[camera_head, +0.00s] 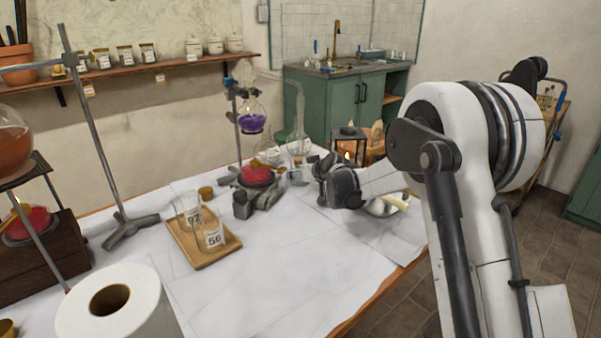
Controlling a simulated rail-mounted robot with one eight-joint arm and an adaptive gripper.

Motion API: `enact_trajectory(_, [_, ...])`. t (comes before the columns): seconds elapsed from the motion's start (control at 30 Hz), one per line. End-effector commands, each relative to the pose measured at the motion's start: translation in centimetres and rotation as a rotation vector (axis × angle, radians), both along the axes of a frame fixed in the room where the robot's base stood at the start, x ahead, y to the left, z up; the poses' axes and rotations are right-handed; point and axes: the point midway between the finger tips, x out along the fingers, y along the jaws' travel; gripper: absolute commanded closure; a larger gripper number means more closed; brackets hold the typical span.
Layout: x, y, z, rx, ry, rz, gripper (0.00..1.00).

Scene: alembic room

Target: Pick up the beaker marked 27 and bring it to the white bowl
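My gripper (312,172) is over the far part of the white-covered table, pointing left, beside the burner stand. Its fingers are small and partly hidden, so I cannot tell whether they are open or shut. Clear glass and a pale patch show at its tip; I cannot tell whether it holds a beaker. A pale bowl (381,209) with a light stick in it sits right of my gripper, partly hidden by my arm. A beaker marked 56 (212,232) and another beaker (187,208), its number hard to read, stand on a wooden tray (222,249). I cannot make out any 27.
A red-lit burner (257,176) stands under a purple flask (251,118), just left of my gripper. A tall glass flask (298,140) stands behind. A paper roll (115,304) and a metal stand (130,230) are at left. The table's front middle is clear.

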Motion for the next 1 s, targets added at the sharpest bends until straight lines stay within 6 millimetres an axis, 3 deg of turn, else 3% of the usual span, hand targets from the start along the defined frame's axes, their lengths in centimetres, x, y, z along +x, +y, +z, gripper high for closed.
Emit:
enact_trajectory(0.53, [0.0,0.0,1.4,0.0,0.0,0.0,0.82])
enact_trajectory(1.0, [-4.1,-2.8,1.3,0.002,0.0,-0.002,0.82])
